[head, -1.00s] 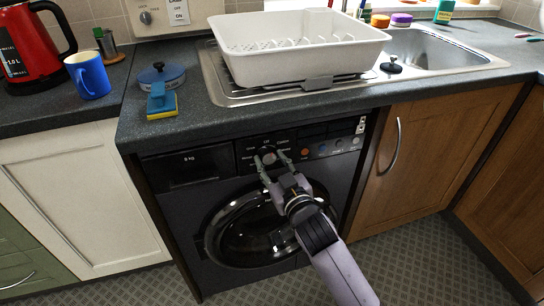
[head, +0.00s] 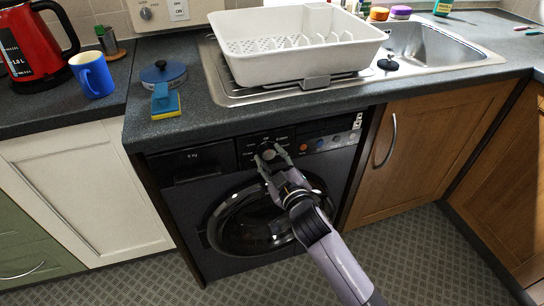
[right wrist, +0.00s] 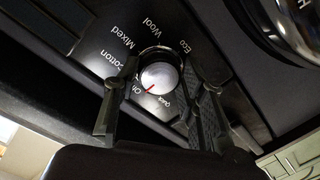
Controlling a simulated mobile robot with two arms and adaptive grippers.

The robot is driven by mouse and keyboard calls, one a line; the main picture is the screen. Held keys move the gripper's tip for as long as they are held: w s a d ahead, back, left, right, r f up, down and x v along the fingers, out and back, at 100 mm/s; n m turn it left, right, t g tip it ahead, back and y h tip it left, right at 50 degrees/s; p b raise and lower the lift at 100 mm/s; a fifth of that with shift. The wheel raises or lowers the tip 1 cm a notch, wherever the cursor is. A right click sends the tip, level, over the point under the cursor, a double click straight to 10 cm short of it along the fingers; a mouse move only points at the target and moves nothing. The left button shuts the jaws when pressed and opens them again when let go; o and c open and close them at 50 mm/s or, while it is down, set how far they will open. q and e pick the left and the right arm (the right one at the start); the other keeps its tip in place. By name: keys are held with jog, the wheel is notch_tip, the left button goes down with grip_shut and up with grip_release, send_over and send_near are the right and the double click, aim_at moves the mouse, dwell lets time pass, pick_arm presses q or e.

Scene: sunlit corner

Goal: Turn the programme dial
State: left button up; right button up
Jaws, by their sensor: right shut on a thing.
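The programme dial (right wrist: 160,76) is a round, pale-faced knob in a dark rim on the black control panel. Its red line points to the lower left in the right wrist view, towards the label "Off". Cotton, Mixed, Wool, Eco and Quick also stand around it. My right gripper (head: 269,154) is shut on the dial, one finger on each side; its fingers also show in the right wrist view (right wrist: 157,88). The dial sits on the black washing machine (head: 190,215), under the worktop. In the head view the fingers partly cover the dial. My left gripper is out of view.
The dark worktop (head: 160,130) overhangs just above the panel. It bears a white dish rack (head: 290,70), a blue-and-yellow sponge (head: 165,102) and a blue mug (head: 93,75). A wooden cupboard door (head: 420,145) stands right of the machine. The floor in front is clear.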

dwell(0.3)
jog(key=o, duration=1.2)
jog(key=shift+c, duration=0.2)
jog(key=v, duration=1.2)
